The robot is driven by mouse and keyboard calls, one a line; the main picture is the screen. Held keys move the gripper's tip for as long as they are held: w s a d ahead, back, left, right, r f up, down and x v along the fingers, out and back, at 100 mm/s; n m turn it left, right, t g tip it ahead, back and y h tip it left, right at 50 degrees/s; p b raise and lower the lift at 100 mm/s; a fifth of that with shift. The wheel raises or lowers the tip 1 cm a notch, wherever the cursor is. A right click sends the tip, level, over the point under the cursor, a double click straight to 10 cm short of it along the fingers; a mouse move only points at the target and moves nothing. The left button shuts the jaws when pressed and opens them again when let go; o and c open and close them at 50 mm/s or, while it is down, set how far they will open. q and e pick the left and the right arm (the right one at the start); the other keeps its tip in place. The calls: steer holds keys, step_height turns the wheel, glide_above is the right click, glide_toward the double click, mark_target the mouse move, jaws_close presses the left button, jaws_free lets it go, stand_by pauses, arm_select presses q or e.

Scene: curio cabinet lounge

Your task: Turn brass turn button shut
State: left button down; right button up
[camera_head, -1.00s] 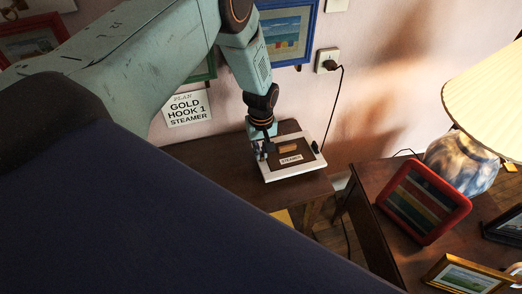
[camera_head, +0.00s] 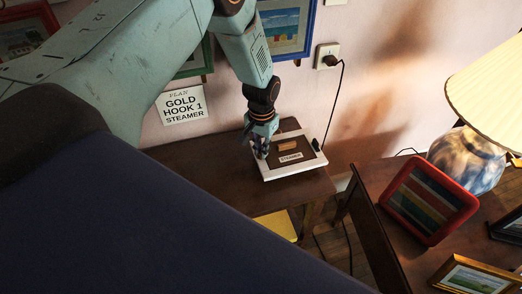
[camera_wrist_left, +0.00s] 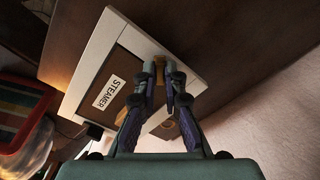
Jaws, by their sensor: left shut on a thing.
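A picture frame with a white border (camera_head: 310,165) lies back side up on the small dark table. Its brown backing (camera_head: 313,152) carries a STEAMER label (camera_head: 290,157), which also shows in the left wrist view (camera_wrist_left: 109,92). My left gripper (camera_head: 262,152) is over the frame's left edge. In the left wrist view its fingertips (camera_wrist_left: 160,72) are closed around a small tan-brass piece, which looks like the brass turn button (camera_wrist_left: 159,60), at the border. The fingers hide most of it, so its angle cannot be told. A tan strip (camera_head: 287,146) lies on the backing. My right gripper is not in view.
A black piece (camera_head: 316,145) sits at the frame's right edge. Bare small table top (camera_head: 200,157) lies left of the frame. A second table to the right holds a red frame (camera_head: 430,200), a gold frame (camera_head: 470,275) and a lamp (camera_head: 466,160). The wall is close behind.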

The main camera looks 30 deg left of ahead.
arm_select(q)
steer(key=m+b, duration=0.1)
steer(key=m, duration=0.3)
steer(key=shift+d, duration=0.1)
steer(key=shift+d+m+b, duration=0.1)
steer(key=shift+m+b, duration=0.45)
steer(key=shift+m, duration=1.55)
steer(key=c, duration=1.4)
jaws_free()
steer(key=shift+s, duration=0.1)
steer(key=shift+c, duration=0.2)
steer(key=shift+r, duration=0.1)
step_height(320, 180, up, 12)
